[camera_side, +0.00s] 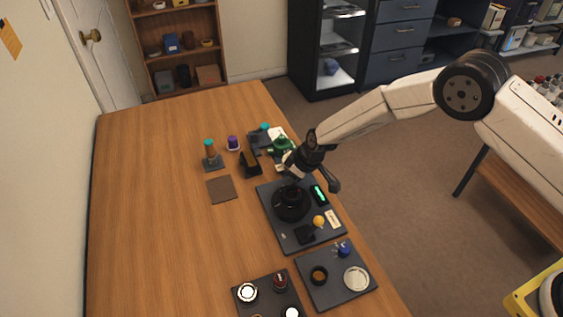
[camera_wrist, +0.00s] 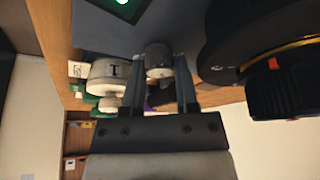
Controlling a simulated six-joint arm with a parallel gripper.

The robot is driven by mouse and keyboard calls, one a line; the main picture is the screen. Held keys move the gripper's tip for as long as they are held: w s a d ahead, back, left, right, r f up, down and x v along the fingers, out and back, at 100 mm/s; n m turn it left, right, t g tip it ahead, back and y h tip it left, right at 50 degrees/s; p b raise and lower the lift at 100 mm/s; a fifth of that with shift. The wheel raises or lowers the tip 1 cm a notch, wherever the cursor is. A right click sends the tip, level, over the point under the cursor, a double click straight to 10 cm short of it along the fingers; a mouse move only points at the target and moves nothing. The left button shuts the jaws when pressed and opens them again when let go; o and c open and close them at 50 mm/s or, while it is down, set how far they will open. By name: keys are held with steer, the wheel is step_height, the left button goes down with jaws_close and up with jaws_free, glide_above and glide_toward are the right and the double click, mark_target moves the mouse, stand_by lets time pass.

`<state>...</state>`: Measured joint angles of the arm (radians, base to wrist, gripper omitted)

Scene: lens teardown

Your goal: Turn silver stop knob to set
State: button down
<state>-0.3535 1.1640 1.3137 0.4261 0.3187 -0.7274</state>
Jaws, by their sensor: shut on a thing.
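The silver stop knob (camera_wrist: 158,62) is a small grey-silver round piece in the wrist view. It sits between the two fingertips of my gripper (camera_wrist: 160,68), which is shut on it. In the side view my gripper (camera_side: 290,168) is at the far edge of the dark mat (camera_side: 301,240), behind the black round lens part (camera_side: 291,205). The knob is hidden there by my gripper. Any set mark on the knob is too small to read. A wider pale cylinder with a dark mark (camera_wrist: 108,76) is just left of the fingers in the wrist view.
A device with a lit green display (camera_side: 319,194) lies right of the lens part. Behind my gripper stand a green item (camera_side: 281,144) and a black holder (camera_side: 250,163). A brown pad (camera_side: 221,189) lies left. The wooden table's left side is clear.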

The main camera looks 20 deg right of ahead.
steer(key=shift+m+h, duration=0.4)
steer(key=shift+m, duration=0.6)
steer(key=shift+m+t+h, duration=0.3)
steer(key=shift+m+h, duration=0.2)
steer(key=shift+m, duration=1)
steer(key=shift+a+m+h, duration=0.1)
steer(key=shift+m+h, duration=0.7)
steer(key=shift+m, duration=1.5)
steer(key=c, duration=0.7)
jaws_free()
steer(key=shift+o, duration=0.2)
steer(key=shift+r, duration=0.1)
steer(key=v, duration=0.7)
steer(key=shift+s+r, duration=0.25)
